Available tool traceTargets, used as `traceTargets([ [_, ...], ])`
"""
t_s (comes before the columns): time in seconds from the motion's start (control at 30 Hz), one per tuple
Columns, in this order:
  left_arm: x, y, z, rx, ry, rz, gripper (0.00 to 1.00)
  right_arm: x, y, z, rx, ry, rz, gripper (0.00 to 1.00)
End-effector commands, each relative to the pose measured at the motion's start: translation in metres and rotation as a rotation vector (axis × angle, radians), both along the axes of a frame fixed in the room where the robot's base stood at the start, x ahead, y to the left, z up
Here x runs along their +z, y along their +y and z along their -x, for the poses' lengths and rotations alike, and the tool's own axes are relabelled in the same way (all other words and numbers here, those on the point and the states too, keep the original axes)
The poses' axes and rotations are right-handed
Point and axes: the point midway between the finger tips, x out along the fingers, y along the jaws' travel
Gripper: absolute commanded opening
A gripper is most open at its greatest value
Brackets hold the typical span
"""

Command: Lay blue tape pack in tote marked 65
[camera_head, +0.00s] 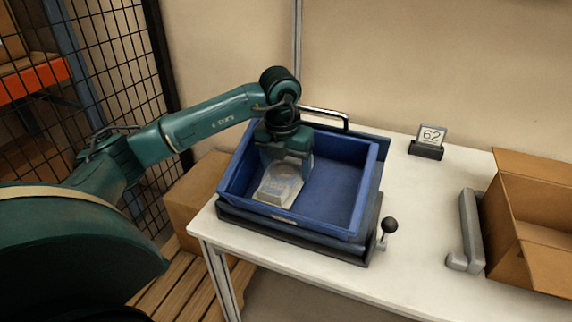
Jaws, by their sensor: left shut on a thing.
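A blue open tote (372,180) sits on a dark tilted stand on the white table. My left gripper (283,172) reaches down into the left half of the tote and is shut on a clear, whitish pack (280,187). The pack is inside the tote walls, low near the floor; I cannot tell whether it touches the floor. Its blue colour does not show clearly. A small sign (432,135) right of the tote reads 62; no sign marked 65 shows. My right gripper is not in view.
An open cardboard box (505,235) stands at the right with a grey bracket (470,225) beside it. A black-knobbed lever (389,226) sticks up at the stand's right front. Bare white tabletop (420,210) lies between. A mesh fence is at the left.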

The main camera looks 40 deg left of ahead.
Motion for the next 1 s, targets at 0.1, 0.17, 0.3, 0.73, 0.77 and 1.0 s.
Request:
traceTargets([
  [0.1,-0.005,0.0,0.0,0.0,0.0,0.0,0.46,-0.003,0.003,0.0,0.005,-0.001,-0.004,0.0],
  [0.17,-0.007,0.0,0.0,0.0,0.0,0.0,0.46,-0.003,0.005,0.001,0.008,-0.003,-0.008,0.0],
  [0.3,-0.01,0.0,0.0,0.0,0.0,0.0,0.46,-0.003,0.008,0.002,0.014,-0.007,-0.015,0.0],
  [0.73,-0.009,0.0,0.0,0.0,0.0,0.0,0.95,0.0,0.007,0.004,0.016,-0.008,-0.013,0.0],
  [0.77,-0.009,0.0,0.0,0.0,0.0,0.0,0.95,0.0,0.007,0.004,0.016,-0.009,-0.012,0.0],
  [1.0,0.007,0.0,0.0,0.001,-0.001,0.0,0.95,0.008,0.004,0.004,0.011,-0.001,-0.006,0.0],
])
